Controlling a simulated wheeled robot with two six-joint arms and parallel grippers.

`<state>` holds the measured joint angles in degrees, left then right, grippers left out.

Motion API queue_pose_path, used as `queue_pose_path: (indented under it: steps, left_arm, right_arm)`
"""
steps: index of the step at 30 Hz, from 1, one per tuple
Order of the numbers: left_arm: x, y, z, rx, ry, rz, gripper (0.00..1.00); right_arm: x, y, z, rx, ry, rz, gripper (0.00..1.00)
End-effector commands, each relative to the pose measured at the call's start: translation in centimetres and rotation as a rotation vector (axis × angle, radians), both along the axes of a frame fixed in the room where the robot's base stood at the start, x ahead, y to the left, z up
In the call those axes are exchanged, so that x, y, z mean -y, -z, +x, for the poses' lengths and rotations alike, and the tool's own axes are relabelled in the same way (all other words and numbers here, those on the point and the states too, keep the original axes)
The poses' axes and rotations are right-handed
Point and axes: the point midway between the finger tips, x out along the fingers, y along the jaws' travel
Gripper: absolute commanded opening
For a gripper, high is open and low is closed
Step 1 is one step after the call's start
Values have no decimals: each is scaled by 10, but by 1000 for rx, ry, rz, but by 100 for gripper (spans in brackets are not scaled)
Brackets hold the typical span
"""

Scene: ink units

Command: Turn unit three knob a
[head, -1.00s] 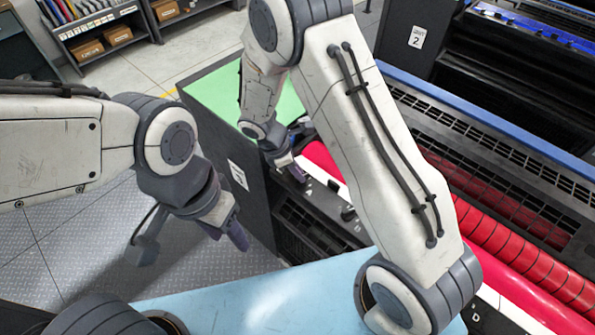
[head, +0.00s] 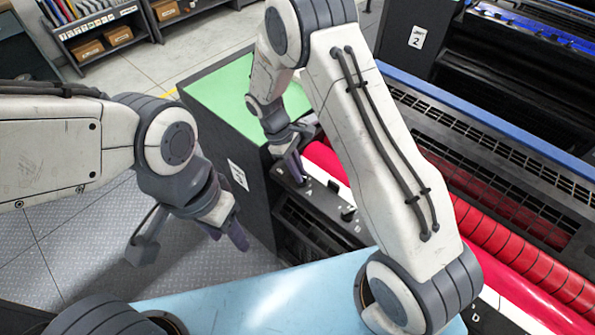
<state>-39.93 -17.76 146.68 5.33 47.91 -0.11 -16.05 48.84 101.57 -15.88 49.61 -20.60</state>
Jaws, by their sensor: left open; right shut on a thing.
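The ink unit (head: 258,188) in front of me has a white label (head: 238,175) on its end, seen too steeply to read surely. A row of small black knobs runs along its near edge. One knob (head: 348,213) is clear of my grippers. My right gripper (head: 297,176) is at the far-left end of the row, beside a small white letter A. It is shut on knob a, which the fingers mostly hide. My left gripper (head: 238,235) hangs open and empty over the floor, left of the unit.
Red and white rollers (head: 480,235) lie along the unit, partly behind my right arm. A green top (head: 225,95) covers its far end. A light blue surface (head: 270,295) is in the foreground. Another unit labelled 2 (head: 417,38) and a shelf with boxes (head: 118,35) stand behind.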

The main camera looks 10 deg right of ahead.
Motion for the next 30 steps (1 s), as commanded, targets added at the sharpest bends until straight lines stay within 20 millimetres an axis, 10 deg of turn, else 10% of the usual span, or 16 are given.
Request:
queue_pose_path:
  steps: [16,19,30]
  left_arm:
    - [0,0,0,0,0,0,50]
    - [0,0,0,0,0,0,50]
    - [0,2,0,0,0,0,50]
  right_arm:
    - [2,2,-5,-16,32,-6,0]
    - [2,2,-5,-15,30,-5,44]
    - [-1,-2,0,-5,25,-2,44]
